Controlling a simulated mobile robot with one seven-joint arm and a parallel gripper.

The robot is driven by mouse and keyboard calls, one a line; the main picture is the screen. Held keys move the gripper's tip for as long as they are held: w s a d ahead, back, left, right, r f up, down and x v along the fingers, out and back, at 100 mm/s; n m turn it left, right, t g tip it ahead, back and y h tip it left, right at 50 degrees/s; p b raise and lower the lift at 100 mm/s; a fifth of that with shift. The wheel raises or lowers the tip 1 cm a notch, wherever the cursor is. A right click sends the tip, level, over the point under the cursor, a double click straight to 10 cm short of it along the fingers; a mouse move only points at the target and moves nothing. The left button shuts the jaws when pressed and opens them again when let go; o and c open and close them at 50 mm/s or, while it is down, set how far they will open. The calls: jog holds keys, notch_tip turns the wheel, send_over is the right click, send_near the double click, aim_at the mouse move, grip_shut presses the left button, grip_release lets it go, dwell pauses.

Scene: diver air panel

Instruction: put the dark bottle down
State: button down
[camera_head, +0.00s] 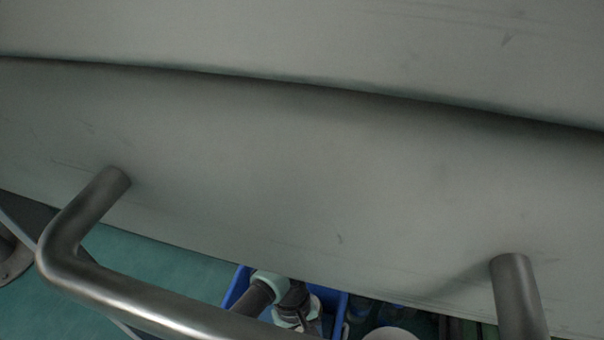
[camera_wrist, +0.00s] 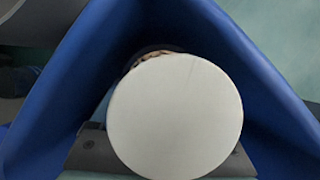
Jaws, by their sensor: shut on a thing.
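In the wrist view a pale round disc (camera_wrist: 174,115) fills the middle. I take it for the end of the dark bottle, seen end-on. Its sides are hidden, so its dark body does not show. Dark grey jaw parts of my gripper (camera_wrist: 165,158) show at both sides of the disc's lower part, and my gripper is shut on it. The fingertips' contact is hidden behind the disc. In the head view my gripper and the bottle cannot be made out clearly.
Blue walls of a bin (camera_wrist: 80,75) meet in a corner around the disc in the wrist view. The head view shows part of a blue bin (camera_head: 237,285) low down. A large grey curved surface (camera_head: 300,190) with a tubular metal handle (camera_head: 130,295) blocks most of that view.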

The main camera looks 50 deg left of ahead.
jog(key=shift+f, duration=0.55)
grip_release()
jog(key=shift+r, duration=0.35)
jog(key=p+v, duration=0.7)
jog(key=v, duration=0.5)
jog(key=shift+r+p, duration=0.3)
